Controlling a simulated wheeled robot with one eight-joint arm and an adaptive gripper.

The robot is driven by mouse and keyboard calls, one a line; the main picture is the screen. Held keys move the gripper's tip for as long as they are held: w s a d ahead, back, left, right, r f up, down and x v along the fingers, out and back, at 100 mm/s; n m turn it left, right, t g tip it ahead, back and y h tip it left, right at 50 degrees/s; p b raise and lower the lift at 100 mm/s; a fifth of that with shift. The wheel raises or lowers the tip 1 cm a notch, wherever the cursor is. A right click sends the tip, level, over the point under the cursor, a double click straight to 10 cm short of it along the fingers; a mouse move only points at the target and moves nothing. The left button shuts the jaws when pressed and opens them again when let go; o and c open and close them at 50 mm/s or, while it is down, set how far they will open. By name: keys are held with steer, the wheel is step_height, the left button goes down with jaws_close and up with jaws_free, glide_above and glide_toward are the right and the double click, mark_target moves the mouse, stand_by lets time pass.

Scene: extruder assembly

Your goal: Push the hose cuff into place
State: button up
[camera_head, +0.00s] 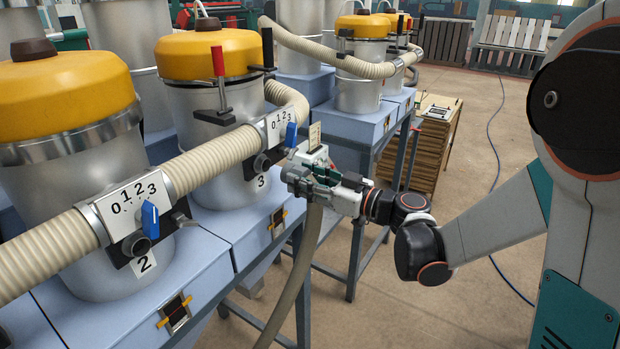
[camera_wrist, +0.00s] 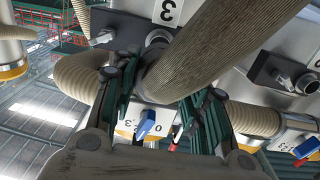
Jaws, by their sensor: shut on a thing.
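My gripper (camera_head: 306,176) is at the valve block of unit 3, its fingers closed around the end of a beige ribbed hose (camera_head: 309,232) that hangs down to the floor. In the wrist view my gripper (camera_wrist: 165,82) has one finger on each side of this hose (camera_wrist: 222,42), at its cuff end (camera_wrist: 152,84). The cuff is mostly hidden by the fingers in the head view. I cannot tell how far it sits on the port. The valve block (camera_head: 279,129) carries a 0-1-2-3 scale and a blue lever (camera_head: 291,135).
Unit 2's valve (camera_head: 130,208) with a blue lever (camera_head: 150,220) is at the left, joined by a ribbed hose (camera_head: 215,163). Yellow-lidded drums (camera_head: 215,55) stand on blue benches (camera_head: 196,275).

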mark_target(285, 172)
steer(key=shift+f+b, duration=0.1)
steer(key=shift+b, duration=0.2)
steer(key=shift+w+a, duration=0.1)
steer(key=shift+a, duration=0.05)
steer(key=shift+b+x, duration=0.35)
steer(key=shift+x, duration=2.4)
steer(key=shift+x, duration=1)
steer(key=o, duration=1.2)
steer(key=shift+c, duration=0.2)
